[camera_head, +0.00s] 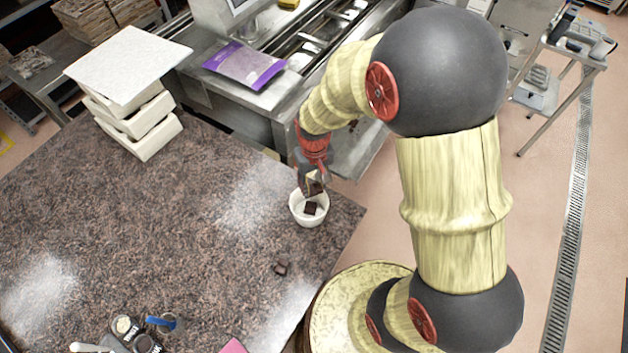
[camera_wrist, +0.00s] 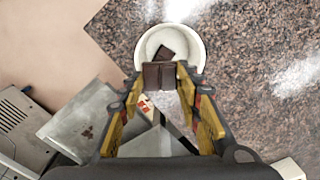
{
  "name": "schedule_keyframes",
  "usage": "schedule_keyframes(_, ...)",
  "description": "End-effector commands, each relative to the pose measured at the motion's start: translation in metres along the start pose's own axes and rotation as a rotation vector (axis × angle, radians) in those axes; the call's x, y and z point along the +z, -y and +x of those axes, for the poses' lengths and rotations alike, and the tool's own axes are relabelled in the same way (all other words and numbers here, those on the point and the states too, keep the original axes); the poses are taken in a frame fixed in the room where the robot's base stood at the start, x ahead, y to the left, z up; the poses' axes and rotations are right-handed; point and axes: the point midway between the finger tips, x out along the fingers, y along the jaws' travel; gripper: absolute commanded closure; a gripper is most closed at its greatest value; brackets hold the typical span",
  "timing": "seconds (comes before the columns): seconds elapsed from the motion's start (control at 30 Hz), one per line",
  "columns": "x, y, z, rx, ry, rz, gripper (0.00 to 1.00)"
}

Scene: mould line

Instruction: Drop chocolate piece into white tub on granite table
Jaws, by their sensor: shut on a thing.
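The white tub (camera_head: 297,211) stands near the right corner of the granite table (camera_head: 190,215). A dark chocolate piece (camera_head: 310,208) lies inside it; this piece also shows in the wrist view (camera_wrist: 164,53). My gripper (camera_head: 314,187) is shut on another dark chocolate piece (camera_wrist: 159,76), which shows between the fingertips in the wrist view. The gripper is above the tub, with the held piece over its near rim in the wrist view.
Stacked white boxes (camera_head: 140,125) stand at the table's back left. A steel machine (camera_head: 265,100) with a purple bag (camera_head: 245,64) on it is behind the tub. Small containers and tools (camera_head: 130,335) lie at the front left. The table's middle is clear.

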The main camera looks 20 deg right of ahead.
Motion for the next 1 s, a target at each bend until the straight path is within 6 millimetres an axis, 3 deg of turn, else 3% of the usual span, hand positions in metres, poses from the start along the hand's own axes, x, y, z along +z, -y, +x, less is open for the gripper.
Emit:
schedule_keyframes(0.6, -0.001, 0.0, 0.057, 0.0, -0.001, -0.001, 0.82)
schedule_keyframes(0.93, -0.001, 0.0, 0.058, 0.0, -0.002, -0.001, 0.82)
schedule_keyframes(0.97, -0.001, 0.0, 0.058, 0.0, -0.002, -0.001, 0.65)
schedule_keyframes(1.0, -0.001, 0.0, 0.058, 0.0, -0.002, -0.001, 0.63)
